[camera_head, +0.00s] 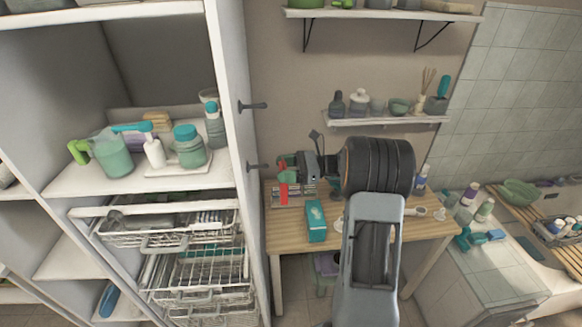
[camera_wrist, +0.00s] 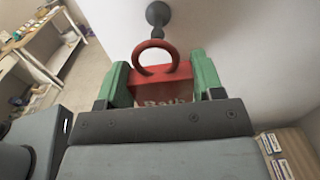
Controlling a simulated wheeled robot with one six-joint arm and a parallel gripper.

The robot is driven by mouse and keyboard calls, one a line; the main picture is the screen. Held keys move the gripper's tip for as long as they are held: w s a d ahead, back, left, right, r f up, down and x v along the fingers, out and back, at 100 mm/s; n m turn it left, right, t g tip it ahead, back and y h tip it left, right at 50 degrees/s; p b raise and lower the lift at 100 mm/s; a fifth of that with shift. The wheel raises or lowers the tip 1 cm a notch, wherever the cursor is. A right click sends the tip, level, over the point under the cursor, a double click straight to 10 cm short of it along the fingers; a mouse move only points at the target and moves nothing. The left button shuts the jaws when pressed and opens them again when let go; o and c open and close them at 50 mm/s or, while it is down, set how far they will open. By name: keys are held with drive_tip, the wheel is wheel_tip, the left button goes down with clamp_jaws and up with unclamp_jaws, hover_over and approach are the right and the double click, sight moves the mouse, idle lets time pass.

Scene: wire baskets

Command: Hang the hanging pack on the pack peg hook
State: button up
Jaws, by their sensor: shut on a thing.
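The hanging pack is red with lettering and a ring loop on top; it shows in the wrist view (camera_wrist: 150,83) and the head view (camera_head: 283,194). My gripper (camera_wrist: 160,74) is shut on it, with a green finger on each side; it also shows in the head view (camera_head: 285,172). A dark peg hook (camera_wrist: 158,14) with a round end stands just beyond the ring in the wrist view. The ring shows no peg through it. In the head view, a lower peg (camera_head: 257,166) and an upper peg (camera_head: 252,105) stick out from the cabinet side; the lower is near my gripper.
The white cabinet (camera_head: 237,95) stands left, with wire baskets (camera_head: 200,270) pulled out. Below my gripper is a wooden table (camera_head: 277,238) with a teal box (camera_head: 316,222) and small items. A wall shelf (camera_head: 385,121) with bottles and bowls is behind my arm.

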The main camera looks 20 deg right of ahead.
sight(248, 174)
drive_tip(key=shift+x, duration=3.4)
drive_tip(key=shift+a+f, duration=0.2)
drive_tip(key=shift+f, duration=0.4)
drive_tip(key=o, duration=1.4)
drive_tip(key=shift+c, duration=0.2)
drive_tip(key=c, duration=0.4)
drive_tip(key=shift+d, duration=0.25)
drive_tip(key=shift+v, duration=1.85)
